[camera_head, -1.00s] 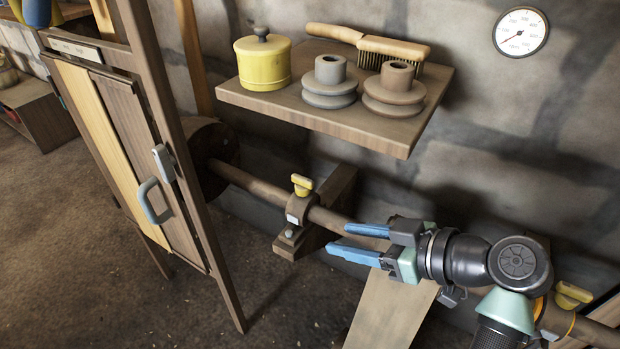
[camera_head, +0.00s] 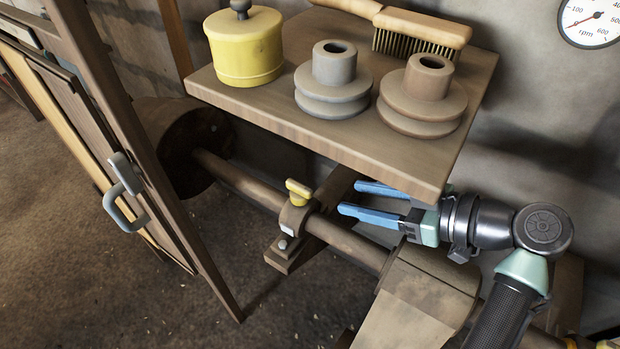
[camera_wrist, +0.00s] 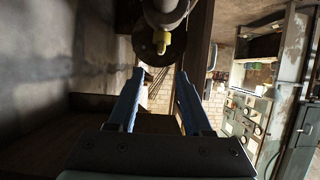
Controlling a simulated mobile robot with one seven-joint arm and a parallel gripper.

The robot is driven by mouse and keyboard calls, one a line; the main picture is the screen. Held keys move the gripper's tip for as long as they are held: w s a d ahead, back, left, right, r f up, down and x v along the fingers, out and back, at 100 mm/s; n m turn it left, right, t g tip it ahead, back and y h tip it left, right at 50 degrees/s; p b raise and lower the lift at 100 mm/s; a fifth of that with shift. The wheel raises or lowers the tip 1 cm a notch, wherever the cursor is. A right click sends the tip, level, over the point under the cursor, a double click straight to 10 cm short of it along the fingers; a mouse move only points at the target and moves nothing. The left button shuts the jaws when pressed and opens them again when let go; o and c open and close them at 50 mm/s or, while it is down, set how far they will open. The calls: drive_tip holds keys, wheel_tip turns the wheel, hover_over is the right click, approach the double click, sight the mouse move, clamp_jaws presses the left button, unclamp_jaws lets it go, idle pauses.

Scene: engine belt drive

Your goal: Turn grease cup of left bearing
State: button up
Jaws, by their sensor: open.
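The yellow grease cup (camera_head: 299,191) sits on top of the left bearing (camera_head: 296,216), which holds the long shaft (camera_head: 345,240). My gripper (camera_head: 358,199) is open and empty, to the right of the cup. Its blue fingers point left towards the cup, with a gap between fingertips and cup. In the wrist view the yellow cup (camera_wrist: 161,42) shows ahead of the fingertips of my gripper (camera_wrist: 158,75), near the top middle. The cup is beyond the fingers, not between them.
A wooden shelf (camera_head: 230,94) overhangs the shaft close above my gripper. It bears a yellow pot (camera_head: 245,50), a grey pulley (camera_head: 333,85), a brown pulley (camera_head: 422,98) and a brush (camera_head: 425,28). A wooden cabinet (camera_head: 75,130) with a handle stands at left.

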sight(305, 187)
drive_tip(key=b+x, duration=0.2)
drive_tip(key=x, duration=0.9)
drive_tip(key=shift+s+f, duration=0.1)
clamp_jaws()
